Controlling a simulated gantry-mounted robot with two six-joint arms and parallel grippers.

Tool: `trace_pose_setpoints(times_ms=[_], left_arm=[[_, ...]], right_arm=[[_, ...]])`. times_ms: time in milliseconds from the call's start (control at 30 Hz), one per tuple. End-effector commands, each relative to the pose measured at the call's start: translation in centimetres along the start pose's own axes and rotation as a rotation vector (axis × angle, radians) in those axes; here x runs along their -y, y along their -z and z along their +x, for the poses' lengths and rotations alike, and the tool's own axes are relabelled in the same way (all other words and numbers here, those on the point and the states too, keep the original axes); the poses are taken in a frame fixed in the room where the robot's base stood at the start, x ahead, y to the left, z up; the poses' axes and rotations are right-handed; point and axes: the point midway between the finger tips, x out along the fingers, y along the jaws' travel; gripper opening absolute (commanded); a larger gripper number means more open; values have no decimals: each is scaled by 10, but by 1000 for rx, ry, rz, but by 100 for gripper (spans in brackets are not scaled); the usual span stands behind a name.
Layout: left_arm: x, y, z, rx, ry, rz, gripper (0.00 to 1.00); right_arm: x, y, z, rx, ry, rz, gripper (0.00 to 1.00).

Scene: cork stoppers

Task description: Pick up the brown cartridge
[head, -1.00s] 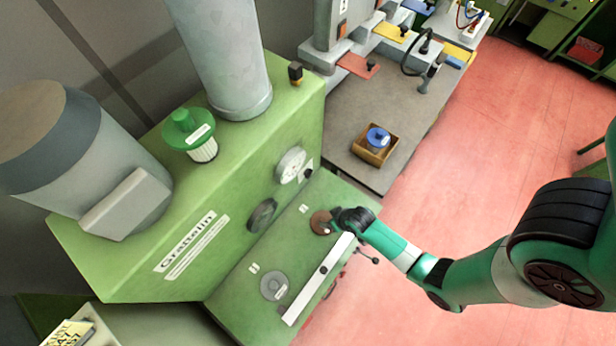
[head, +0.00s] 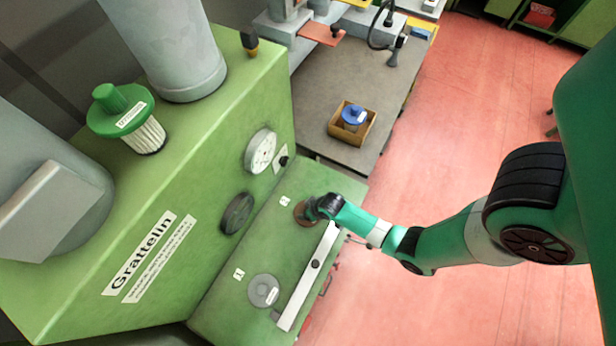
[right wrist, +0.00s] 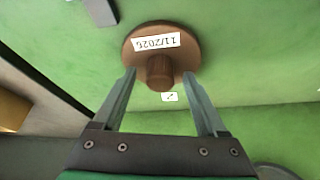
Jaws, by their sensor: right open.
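The brown cartridge (head: 300,214) sits on the green machine's ledge, partly hidden by my right gripper (head: 314,212) in the head view. In the right wrist view the brown cartridge (right wrist: 188,44) shows a round flange with a white label reading 11/2026 upside down and a narrower knob. My right gripper (right wrist: 160,82) is open, its two fingers on either side of the knob, with a visible gap on each side. I cannot tell whether either finger touches it. My left gripper is not in view.
A grey round cartridge (head: 262,290) sits on the same ledge, beside a long white strip (head: 306,277). A green-capped filter (head: 125,115) stands on the machine top. A box with a blue-topped item (head: 353,114) stands on the grey table (head: 330,80) behind.

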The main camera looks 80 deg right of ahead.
Motion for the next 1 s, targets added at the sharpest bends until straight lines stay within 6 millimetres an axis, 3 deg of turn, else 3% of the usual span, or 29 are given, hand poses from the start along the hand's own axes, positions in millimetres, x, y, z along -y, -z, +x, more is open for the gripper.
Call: trace_pose_setpoints(times_ms=[267,667,1000], left_arm=[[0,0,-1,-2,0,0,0],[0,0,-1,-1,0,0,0],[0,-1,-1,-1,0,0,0]], right_arm=[[0,1,4,0,0,0,73],[0,1,4,-1,0,0,1],[0,1,4,-1,0,0,0]])
